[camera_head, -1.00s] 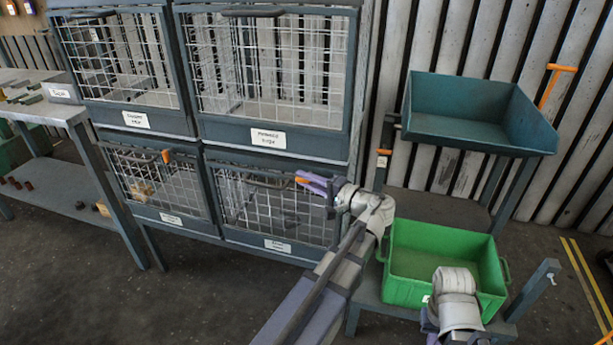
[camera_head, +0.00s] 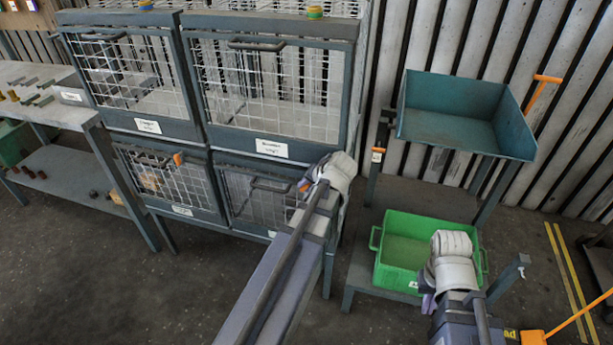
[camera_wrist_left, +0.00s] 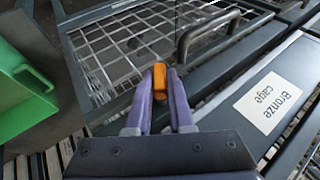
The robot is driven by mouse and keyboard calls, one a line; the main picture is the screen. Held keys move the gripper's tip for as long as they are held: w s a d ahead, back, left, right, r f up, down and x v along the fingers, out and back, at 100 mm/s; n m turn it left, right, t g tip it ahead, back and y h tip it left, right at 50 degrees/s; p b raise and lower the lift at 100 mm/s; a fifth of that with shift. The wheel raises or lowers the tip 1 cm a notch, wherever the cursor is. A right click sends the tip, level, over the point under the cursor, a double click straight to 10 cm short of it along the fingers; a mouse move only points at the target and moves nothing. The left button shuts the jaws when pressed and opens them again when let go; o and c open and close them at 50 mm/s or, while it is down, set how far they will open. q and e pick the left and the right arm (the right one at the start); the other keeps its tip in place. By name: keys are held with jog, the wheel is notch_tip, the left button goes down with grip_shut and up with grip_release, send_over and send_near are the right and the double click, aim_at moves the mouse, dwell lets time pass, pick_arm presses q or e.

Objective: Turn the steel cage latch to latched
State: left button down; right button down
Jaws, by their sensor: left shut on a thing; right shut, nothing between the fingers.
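My left gripper (camera_wrist_left: 160,90) is shut on the orange latch (camera_wrist_left: 159,77) in the left wrist view, one purple finger on each side. In the head view the gripper is at the upper right corner of the lower right mesh cage (camera_head: 240,193), mostly hidden behind my wrist, with a bit of orange (camera_head: 304,185) showing. The "Bronze cage" label (camera_wrist_left: 267,102) is on the frame beside it, belonging to the cage above. The lower cage's own label is too small to read. My right gripper (camera_head: 429,302) is shut and empty by the green crate's front edge, partly hidden.
The lower left cage has another orange latch (camera_head: 178,159). A dark door handle (camera_wrist_left: 207,35) is close to my left fingers. The green crate (camera_head: 405,226) stands right of the cages, below a teal tray (camera_head: 450,132). A workbench (camera_head: 60,112) is at the left.

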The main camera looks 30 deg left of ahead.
pick_arm(q)
jog(key=h+p, duration=0.2)
jog(key=h, duration=0.1)
jog(key=shift+a+r+n+t, duration=0.1)
jog(key=shift+n+t, duration=0.2)
jog(key=shift+n, duration=0.1)
jog(key=shift+h, duration=1.5)
jog(key=shift+n+t, duration=0.3)
jog(key=c, duration=0.8)
grip_release()
jog(key=shift+p, duration=0.3)
jog(key=p+v, duration=0.7)
jog(key=shift+s+r, duration=0.2)
jog(key=shift+r, duration=0.05)
